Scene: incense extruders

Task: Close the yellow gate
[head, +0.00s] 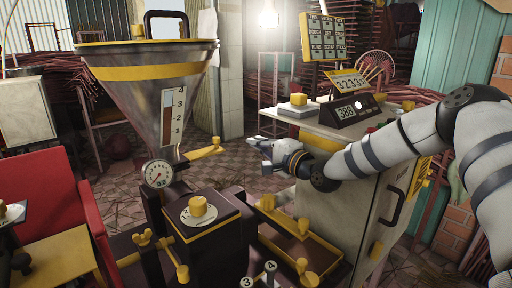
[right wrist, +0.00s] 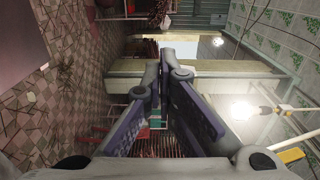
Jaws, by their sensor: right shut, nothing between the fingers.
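What looks like the yellow gate, a flat yellow bar (head: 201,153) with a small knob, sticks out to the right below the hopper's narrow neck. I cannot tell from its look how far it is open. The metal hopper (head: 150,95) with yellow bands stands above it. My right gripper (head: 254,143) is to the right of the bar, apart from it, pointing left toward it. In the right wrist view its fingers (right wrist: 166,62) are together and empty, and the bar does not show. My left gripper is not in view.
A grey cabinet (head: 340,185) with a scale and display stands behind my right arm. A dark extruder block (head: 210,225) with yellow knobs is below the hopper. A round gauge (head: 158,173) sits on the neck. A red chair-like piece (head: 45,195) is at left.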

